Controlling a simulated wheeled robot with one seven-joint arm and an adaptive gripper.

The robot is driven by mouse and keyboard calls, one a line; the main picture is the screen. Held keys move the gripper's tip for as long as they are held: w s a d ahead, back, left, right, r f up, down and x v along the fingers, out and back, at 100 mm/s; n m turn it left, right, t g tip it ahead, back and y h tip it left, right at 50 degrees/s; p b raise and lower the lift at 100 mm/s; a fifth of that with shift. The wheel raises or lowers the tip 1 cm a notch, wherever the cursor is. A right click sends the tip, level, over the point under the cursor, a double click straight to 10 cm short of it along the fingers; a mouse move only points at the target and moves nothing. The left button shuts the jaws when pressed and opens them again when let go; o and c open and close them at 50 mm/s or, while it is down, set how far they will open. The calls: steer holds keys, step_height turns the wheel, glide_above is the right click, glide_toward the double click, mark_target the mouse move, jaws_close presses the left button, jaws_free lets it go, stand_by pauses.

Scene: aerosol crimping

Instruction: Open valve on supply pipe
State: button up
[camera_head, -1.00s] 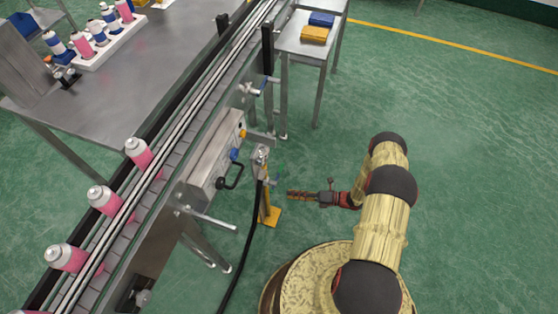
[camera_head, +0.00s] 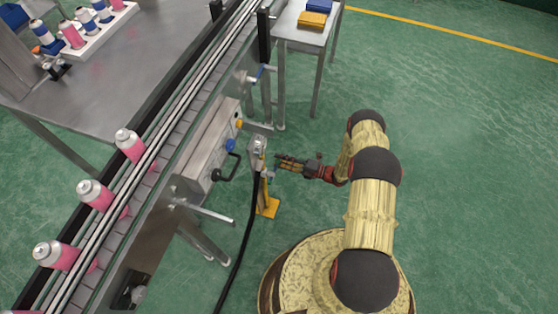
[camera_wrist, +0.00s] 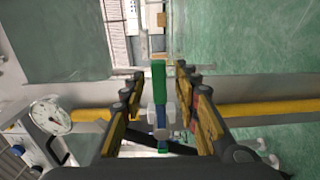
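The valve shows in the wrist view as a green handle (camera_wrist: 158,82) on a grey and blue body (camera_wrist: 160,118). In the head view it is too small to make out clearly at the top of a yellow upright pipe (camera_head: 264,190). This pipe runs across the wrist view (camera_wrist: 262,109). My gripper (camera_head: 278,160) is just right of the pipe's top, pointing at it. In the wrist view my gripper (camera_wrist: 158,74) is open, with its fingers on either side of the green handle. I cannot tell whether they touch it.
A round gauge (camera_wrist: 52,116) is at the left of the wrist view. A black hose (camera_head: 246,235) hangs beside the pipe. The conveyor (camera_head: 165,145) and a control box with a black handle (camera_head: 226,168) stand left. Green floor on the right is free.

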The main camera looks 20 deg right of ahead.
steer(key=shift+w+a, duration=0.3)
steer(key=shift+a, duration=0.15)
steer(key=c, duration=0.8)
jaws_close()
